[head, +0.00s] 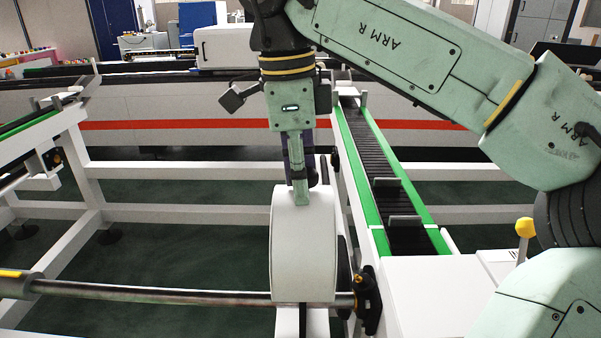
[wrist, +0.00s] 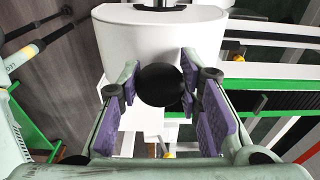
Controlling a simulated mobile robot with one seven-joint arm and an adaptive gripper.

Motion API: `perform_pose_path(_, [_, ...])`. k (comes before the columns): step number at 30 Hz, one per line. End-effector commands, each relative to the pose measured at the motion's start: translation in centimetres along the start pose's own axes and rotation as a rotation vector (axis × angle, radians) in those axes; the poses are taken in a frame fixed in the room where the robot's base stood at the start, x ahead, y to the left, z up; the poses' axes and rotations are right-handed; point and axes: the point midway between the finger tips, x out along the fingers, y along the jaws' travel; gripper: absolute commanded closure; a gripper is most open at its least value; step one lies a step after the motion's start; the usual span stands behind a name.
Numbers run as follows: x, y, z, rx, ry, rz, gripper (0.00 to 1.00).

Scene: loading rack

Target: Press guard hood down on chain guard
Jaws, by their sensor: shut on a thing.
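The white guard hood (head: 303,245) stands upright in the middle of the head view, its curved side facing me. In the wrist view the hood (wrist: 160,45) fills the top, with a black round knob (wrist: 161,86) standing out from it. My gripper (head: 300,198) points down at the hood's top, and its green finger overlaps the hood's upper edge. In the wrist view my gripper (wrist: 160,88) has its purple pads on both sides of the knob, shut on it. I cannot make out the chain guard apart from the hood; whether the hood is seated is hidden.
A steel shaft (head: 160,292) runs across in front at the left and ends at a black bearing (head: 368,300) beside the hood. A green-edged chain conveyor (head: 385,170) runs back at the right. White frame beams (head: 170,172) cross behind. A yellow knob (head: 525,228) stands at right.

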Motion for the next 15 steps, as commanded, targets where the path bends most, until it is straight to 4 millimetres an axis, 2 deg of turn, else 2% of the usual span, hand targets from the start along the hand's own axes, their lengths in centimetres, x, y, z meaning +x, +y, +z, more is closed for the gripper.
perform_pose_path(15, [3.3,0.1,0.4,-0.001,0.002,-0.001,1.00])
